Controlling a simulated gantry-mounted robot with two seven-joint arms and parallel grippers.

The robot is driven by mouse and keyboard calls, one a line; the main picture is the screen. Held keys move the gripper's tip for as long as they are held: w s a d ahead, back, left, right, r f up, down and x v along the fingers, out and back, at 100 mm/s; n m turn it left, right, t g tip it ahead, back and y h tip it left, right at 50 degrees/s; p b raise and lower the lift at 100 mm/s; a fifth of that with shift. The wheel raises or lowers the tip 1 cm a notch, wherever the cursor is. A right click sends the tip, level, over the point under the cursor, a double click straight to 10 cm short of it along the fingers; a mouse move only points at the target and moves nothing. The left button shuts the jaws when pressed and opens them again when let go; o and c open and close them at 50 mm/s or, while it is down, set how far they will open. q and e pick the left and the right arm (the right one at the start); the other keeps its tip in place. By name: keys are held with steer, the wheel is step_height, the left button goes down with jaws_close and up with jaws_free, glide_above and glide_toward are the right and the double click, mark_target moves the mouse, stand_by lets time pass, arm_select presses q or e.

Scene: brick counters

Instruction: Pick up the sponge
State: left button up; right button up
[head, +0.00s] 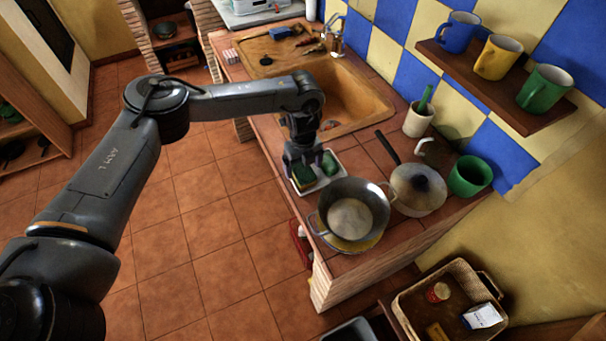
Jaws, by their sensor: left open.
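A green and yellow sponge (304,176) lies in a small white tray (312,189) on the counter's front edge, beside the sink. A second green item (329,164) lies at the right in the same tray; I cannot tell what it is. My left gripper (303,163) is open and points down right over the tray, at the sponge. Its fingers hide part of the sponge, and I cannot tell whether they touch it. My right gripper is out of view.
A metal pot (350,214) stands just in front of the tray, with a lidded pan (418,188) to its right. The brown sink (350,92) and its tap (336,38) lie behind. A green mug (469,176) stands near the wall. A basket (408,304) is at lower right.

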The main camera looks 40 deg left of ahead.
mark_target(303, 171)
arm_select(q)
steer(key=shift+f, duration=0.8)
steer(key=c, duration=1.1)
steer(key=shift+r, duration=0.1)
step_height(303, 171, up, 10)
steer(key=shift+f+p, duration=0.1)
steer(key=shift+p, duration=0.65)
